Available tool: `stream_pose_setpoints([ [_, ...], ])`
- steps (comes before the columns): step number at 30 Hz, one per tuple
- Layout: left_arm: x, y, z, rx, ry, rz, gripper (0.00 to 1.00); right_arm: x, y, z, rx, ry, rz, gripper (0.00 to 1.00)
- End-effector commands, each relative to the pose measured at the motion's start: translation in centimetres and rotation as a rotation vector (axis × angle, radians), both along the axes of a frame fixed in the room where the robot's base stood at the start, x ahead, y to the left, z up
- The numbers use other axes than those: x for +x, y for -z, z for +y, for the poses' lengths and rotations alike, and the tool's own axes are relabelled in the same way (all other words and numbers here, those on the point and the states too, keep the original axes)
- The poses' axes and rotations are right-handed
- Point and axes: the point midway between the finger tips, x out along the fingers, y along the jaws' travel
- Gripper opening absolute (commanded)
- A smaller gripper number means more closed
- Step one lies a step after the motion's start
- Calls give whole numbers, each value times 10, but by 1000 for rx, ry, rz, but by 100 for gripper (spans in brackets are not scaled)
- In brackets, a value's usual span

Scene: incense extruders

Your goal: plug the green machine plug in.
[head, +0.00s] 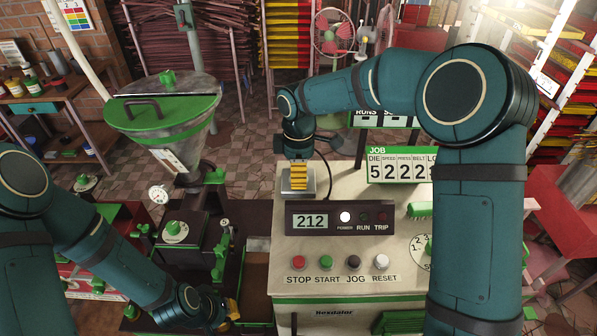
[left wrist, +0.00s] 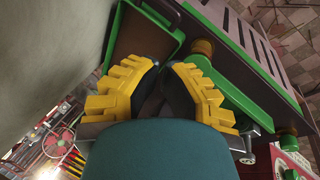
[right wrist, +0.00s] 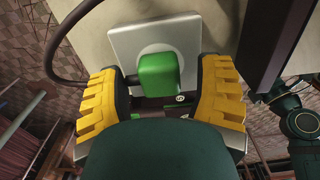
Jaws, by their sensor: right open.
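The green plug (right wrist: 158,75) sits at the round socket on a square grey plate (right wrist: 187,33) in the right wrist view. Its dark cord (right wrist: 64,52) loops off to the left. My right gripper (right wrist: 164,92) is open, with one yellow finger on each side of the plug and a gap on both sides. In the head view my right gripper (head: 298,178) hangs over the plate (head: 297,186) and hides the plug. My left gripper (left wrist: 163,68) is shut and empty, its fingertips together; it also shows low in the head view (head: 232,310).
A control panel (head: 341,218) reads 212, with its power light lit. Several buttons (head: 340,262) lie in front of it. A job sign (head: 402,165) stands behind, right. A hopper with a green lid (head: 165,112) stands left. A brown tray (left wrist: 147,32) lies near my left gripper.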

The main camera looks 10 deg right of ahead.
Motion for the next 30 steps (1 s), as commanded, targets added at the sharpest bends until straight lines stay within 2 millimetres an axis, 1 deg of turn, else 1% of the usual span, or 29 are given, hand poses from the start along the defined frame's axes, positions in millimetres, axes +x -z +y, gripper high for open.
stream_pose_setpoints([
  [5, 0, 0, 0, 0, 0, 0, 0, 1, -25, 1, 2, 0, -5, 66],
  [12, 0, 0, 0, 0, 0, 0, 0, 1, -75, 0, 1, 0, -5, 66],
  [18, 0, 0, 0, 0, 0, 0, 0, 1, -105, 1, 2, 0, -4, 66],
  [23, 0, 0, 0, 0, 0, 0, 0, 0, -116, 1, 2, 0, -2, 66],
  [30, 0, 0, 0, 0, 0, 0, 0, 0, -117, 0, 1, -1, -1, 66],
])
